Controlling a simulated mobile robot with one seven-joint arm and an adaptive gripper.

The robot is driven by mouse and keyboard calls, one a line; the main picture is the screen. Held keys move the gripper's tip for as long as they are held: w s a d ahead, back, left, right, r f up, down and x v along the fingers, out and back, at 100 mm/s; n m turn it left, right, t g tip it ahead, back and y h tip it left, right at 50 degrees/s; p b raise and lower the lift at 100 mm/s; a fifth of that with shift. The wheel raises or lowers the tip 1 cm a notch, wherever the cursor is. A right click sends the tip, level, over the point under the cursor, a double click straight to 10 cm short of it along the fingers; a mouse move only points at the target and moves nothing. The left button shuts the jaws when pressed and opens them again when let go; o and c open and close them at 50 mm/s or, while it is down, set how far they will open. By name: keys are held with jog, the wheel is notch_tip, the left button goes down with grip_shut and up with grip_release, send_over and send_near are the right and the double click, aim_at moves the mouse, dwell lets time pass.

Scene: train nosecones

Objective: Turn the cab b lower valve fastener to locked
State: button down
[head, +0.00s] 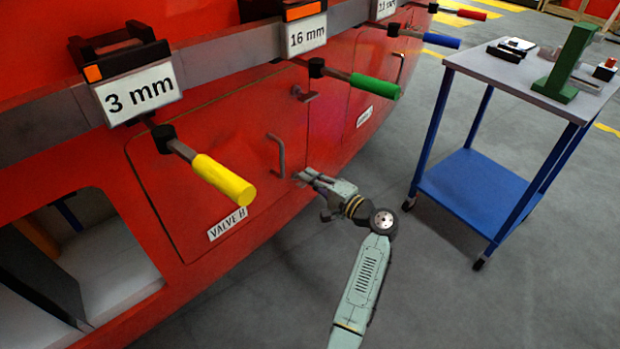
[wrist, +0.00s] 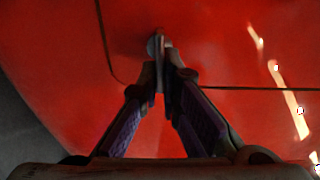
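The red valve panel (head: 215,165) carries a "VALVE B" label (head: 227,223) and a grey bar handle (head: 279,152) near its right edge. My gripper (head: 303,177) reaches the red body just right of and below that handle. In the wrist view, the two fingertips of my gripper (wrist: 160,72) come close together on a small grey metal fastener (wrist: 155,44), with a thin upright part of it between them. The fastener is mostly hidden by the fingers in the head view. Its locked or unlocked position cannot be told.
A yellow-handled lever (head: 223,180) sticks out over the panel, below a "3 mm" sign (head: 139,92). A green-handled lever (head: 374,86) and a grey latch (head: 304,93) are higher up. A blue-legged trolley (head: 478,190) stands right, with open floor between.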

jog(key=c, duration=1.8)
grip_release()
jog(key=shift+d, duration=0.1)
jog(key=v, duration=1.2)
jog(key=shift+s, duration=0.1)
